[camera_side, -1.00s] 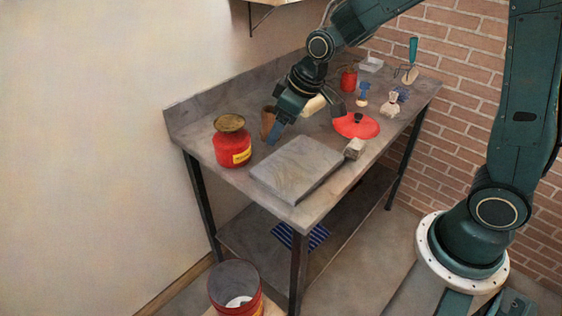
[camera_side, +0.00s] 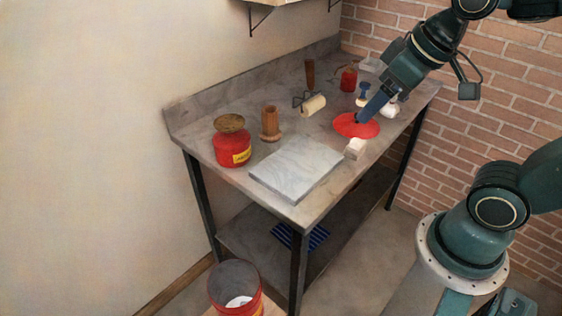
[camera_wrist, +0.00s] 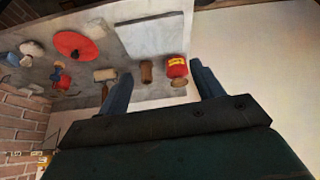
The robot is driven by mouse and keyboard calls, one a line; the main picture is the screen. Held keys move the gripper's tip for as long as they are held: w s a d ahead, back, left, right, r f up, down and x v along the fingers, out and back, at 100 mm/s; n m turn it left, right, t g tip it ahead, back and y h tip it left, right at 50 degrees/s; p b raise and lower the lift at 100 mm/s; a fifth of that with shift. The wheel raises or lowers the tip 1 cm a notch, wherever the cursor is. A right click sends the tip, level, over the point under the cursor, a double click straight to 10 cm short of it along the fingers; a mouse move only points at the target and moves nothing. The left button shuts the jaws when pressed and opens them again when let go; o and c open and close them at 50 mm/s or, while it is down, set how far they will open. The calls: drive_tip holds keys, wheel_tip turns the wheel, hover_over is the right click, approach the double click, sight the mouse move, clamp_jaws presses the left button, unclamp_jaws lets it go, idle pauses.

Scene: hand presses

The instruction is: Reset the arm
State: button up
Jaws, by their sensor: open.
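My gripper (camera_side: 374,104) is in the side view, at the end of my arm over the right part of the table. From that view its blue fingers overlap the red disc (camera_side: 349,127) with a dark knob; I cannot tell how far above it they are. The red disc also shows in the wrist view (camera_wrist: 72,43), well left of the fingers.
The metal table (camera_side: 208,170) holds a red pot (camera_side: 232,150), a wooden cylinder (camera_side: 270,123), a grey slab (camera_side: 297,168), a roller (camera_side: 313,105), a pale block (camera_side: 355,149) and a red can (camera_side: 349,79). A bucket (camera_side: 236,288) stands below. A brick wall (camera_side: 510,110) is behind.

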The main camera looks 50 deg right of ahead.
drive_tip(key=shift+m, duration=0.4)
drive_tip(key=s, duration=0.5)
drive_tip(key=shift+d+r, duration=0.1)
drive_tip(key=shift+d, duration=0.2)
